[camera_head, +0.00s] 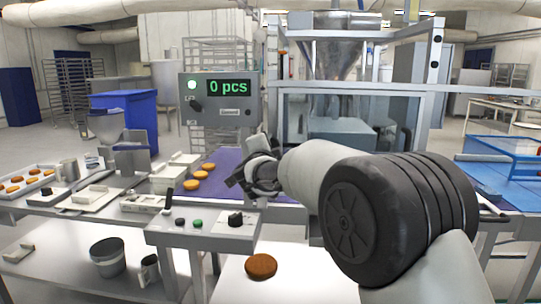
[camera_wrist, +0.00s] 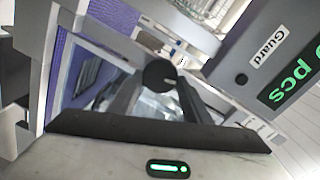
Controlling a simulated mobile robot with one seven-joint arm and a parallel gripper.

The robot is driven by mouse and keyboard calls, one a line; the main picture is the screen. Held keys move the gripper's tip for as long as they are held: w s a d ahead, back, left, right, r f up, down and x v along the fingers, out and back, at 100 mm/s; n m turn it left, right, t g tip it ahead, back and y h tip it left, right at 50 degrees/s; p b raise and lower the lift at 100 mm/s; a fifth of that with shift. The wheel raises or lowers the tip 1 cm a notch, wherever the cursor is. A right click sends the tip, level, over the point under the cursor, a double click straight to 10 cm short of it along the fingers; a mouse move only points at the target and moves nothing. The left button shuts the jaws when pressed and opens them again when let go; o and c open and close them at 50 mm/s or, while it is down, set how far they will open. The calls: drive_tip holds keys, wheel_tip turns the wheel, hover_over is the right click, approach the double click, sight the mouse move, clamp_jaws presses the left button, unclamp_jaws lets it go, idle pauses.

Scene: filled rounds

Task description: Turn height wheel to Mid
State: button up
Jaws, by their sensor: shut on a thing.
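The height wheel shows in the wrist view as a round dark knob (camera_wrist: 159,74) with a small pale mark towards its right side. My gripper (camera_head: 248,178) is beside the guarded machine, above the purple belt. In the wrist view my gripper (camera_wrist: 161,88) has its two dark fingers at the knob's sides, shut on it. The head view hides the wheel behind my gripper and wrist. I cannot read any Mid marking or the wheel's setting in either view.
A grey display box (camera_head: 219,100) reads "0 pcs" with a green lamp lit. Brown rounds (camera_head: 202,176) lie on the purple belt (camera_head: 226,160). A control panel (camera_head: 203,232) with a black knob stands in front. Another round (camera_head: 261,266) lies on a white surface below.

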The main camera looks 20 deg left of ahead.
drive_tip(key=shift+f+m+b, duration=0.15)
drive_tip(key=shift+m+b, duration=0.5)
drive_tip(key=shift+m, duration=0.45)
drive_tip(key=o, duration=1.1)
drive_tip(key=shift+c, duration=0.2)
drive_tip(key=v, duration=1.7)
drive_tip(key=shift+s+d+p, duration=0.25)
drive_tip(key=shift+p, duration=0.1)
